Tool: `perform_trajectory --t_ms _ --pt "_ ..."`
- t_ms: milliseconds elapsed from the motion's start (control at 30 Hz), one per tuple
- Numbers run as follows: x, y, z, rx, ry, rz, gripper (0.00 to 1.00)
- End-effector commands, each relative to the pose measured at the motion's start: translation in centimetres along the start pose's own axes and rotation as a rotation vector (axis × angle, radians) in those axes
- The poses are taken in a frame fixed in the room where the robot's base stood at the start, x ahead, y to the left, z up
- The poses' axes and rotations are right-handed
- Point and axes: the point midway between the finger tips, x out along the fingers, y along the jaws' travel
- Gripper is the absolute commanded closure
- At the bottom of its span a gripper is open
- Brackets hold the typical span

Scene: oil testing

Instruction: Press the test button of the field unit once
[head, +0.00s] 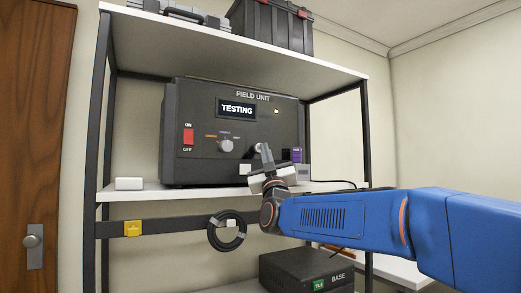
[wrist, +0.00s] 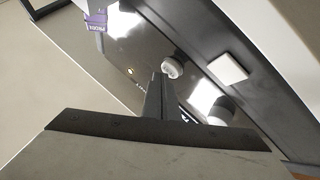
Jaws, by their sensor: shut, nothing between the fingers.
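The field unit (head: 232,172) is a dark box on the shelf, and its screen (head: 237,108) reads TESTING. In the wrist view a round pale knob-like part (wrist: 172,67), apparently the test button, is on its dark front. My gripper (head: 264,152) is shut and empty, and points at the panel right of the selector knob (head: 226,145). In the wrist view its fingertips (wrist: 157,76) appear just left of the round part; I cannot tell whether they touch it. In the head view my gripper hides the round part.
A red rocker switch (head: 188,136) is at the panel's left. A purple-labelled item (head: 297,154) stands at the right. A white block (head: 129,183) lies on the shelf at left.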

Motion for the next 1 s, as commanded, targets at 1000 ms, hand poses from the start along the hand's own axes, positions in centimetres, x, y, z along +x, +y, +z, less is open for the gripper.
perform_trajectory --t_ms 1000 --pt "-2.9 2.2 -2.2 0.000 0.001 0.000 1.00"
